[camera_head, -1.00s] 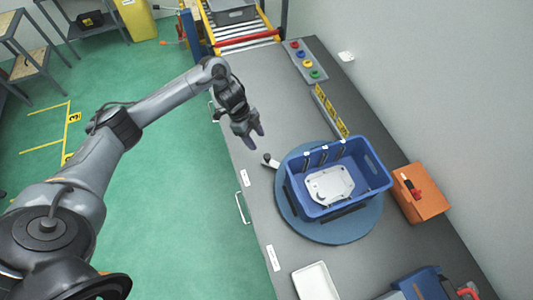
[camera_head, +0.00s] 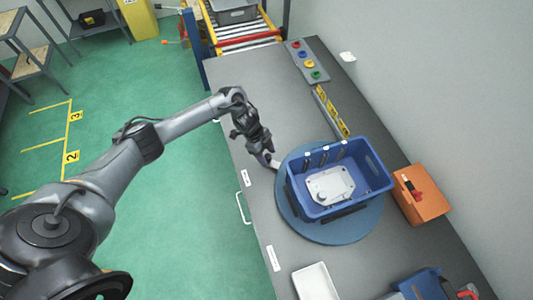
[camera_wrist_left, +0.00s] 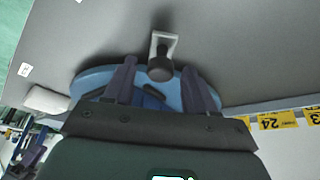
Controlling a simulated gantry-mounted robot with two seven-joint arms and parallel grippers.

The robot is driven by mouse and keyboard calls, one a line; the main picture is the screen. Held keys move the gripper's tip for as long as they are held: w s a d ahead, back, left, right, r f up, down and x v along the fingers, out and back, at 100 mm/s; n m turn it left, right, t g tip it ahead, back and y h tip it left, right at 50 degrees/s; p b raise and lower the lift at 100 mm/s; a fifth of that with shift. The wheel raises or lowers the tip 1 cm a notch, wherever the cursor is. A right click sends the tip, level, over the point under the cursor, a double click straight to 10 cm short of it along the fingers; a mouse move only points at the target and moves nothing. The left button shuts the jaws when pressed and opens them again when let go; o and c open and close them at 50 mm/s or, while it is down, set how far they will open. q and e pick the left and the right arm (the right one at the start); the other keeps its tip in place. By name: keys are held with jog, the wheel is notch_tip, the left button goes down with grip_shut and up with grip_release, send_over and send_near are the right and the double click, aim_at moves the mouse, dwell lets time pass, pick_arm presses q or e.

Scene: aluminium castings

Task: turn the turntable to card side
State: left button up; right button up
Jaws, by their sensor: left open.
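The round blue turntable (camera_head: 352,229) lies on the grey bench. A blue crate (camera_head: 375,190) stands on it, holding a light grey casting (camera_head: 330,185). The turntable's rim also shows in the left wrist view (camera_wrist_left: 92,82). A handle with a dark knob (camera_wrist_left: 160,68) on a light bracket sticks out from the turntable. My left gripper (camera_head: 268,160) is at this handle and mostly covers it in the head view. In the left wrist view the left gripper's fingers (camera_wrist_left: 163,88) are apart, with the knob between them in the picture; I cannot tell whether they touch it. My right gripper is not in view.
An orange box (camera_head: 420,200) stands right of the turntable, near the wall. A white tray (camera_head: 315,282) lies in front. A panel of coloured buttons (camera_head: 305,62) and a roller conveyor (camera_head: 240,38) are at the back.

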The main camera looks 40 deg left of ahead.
pick_arm(q)
jog(key=shift+c, duration=0.2)
grip_shut()
